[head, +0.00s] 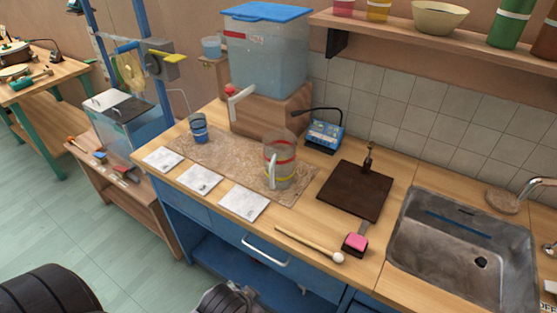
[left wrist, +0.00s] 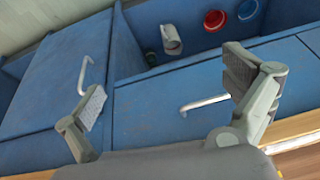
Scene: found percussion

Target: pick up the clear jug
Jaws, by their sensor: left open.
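The clear jug (head: 281,153) stands upright on a brown speckled mat (head: 222,158) on the worktop in the head view. It has red and yellow bands, and its pale handle faces the front. My left gripper (left wrist: 165,88) is open and empty in the left wrist view, in front of the blue cabinet fronts, with nothing between its fingers. The jug does not show in that view. Part of my own arm shows at the bottom of the head view, below the worktop edge and apart from the jug. My right gripper is not in view.
A blue cup (head: 199,128) and white tiles (head: 201,179) lie left of the jug. A lidded water tank (head: 265,60) on a wooden block stands behind. A blue device (head: 325,135), dark board (head: 353,191), mallet (head: 308,243), pink-topped block (head: 355,242) and sink (head: 462,245) are right.

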